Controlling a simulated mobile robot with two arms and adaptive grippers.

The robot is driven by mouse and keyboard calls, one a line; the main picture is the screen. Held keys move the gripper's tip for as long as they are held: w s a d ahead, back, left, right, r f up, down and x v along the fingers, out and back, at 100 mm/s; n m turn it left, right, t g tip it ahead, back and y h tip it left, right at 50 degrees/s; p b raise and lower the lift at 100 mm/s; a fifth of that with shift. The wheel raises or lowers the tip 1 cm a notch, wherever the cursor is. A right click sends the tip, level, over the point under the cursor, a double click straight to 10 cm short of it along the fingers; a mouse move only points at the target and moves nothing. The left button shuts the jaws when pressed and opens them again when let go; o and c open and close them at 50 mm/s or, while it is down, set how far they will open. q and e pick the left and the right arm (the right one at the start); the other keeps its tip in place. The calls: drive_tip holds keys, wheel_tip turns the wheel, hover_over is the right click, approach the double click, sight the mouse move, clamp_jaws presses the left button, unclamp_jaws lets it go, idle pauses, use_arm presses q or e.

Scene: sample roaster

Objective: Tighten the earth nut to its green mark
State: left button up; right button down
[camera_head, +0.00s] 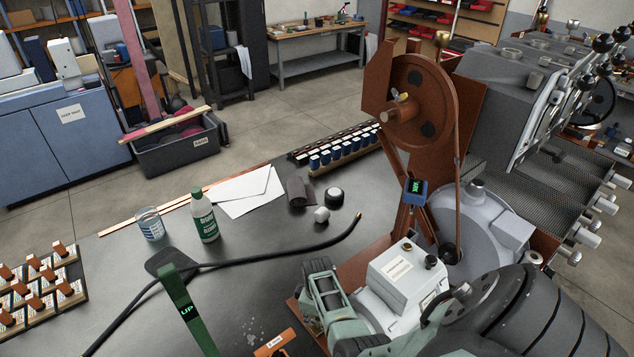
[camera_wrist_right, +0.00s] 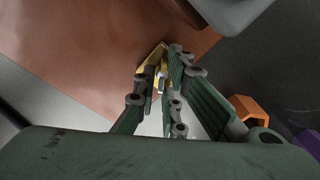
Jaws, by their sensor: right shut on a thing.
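My right gripper (camera_head: 328,292) is in front of the pale grey box on the machine in the head view. In the right wrist view its fingertips (camera_wrist_right: 164,78) are closed together over a brown-red plate (camera_wrist_right: 95,50). They are shut on a small brass-coloured piece (camera_wrist_right: 151,60), which looks like the earth nut, with a pale metal bit beside it. The fingers hide much of this piece. I cannot make out a green mark near it. In the head view the gripper hides the spot. My left gripper is not in view.
A black hose (camera_head: 270,258) crosses the bench.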

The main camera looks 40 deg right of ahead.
drive_tip(key=m+p, duration=0.1)
drive_tip(key=m, duration=0.2)
drive_tip(key=shift+s+m, duration=0.15)
drive_tip(key=shift+m, duration=0.15)
drive_tip(key=shift+m+p, duration=0.35)
drive_tip(key=shift+m, duration=1.15)
drive_tip(key=c, duration=1.8)
unclamp_jaws()
drive_tip(key=shift+c, duration=0.2)
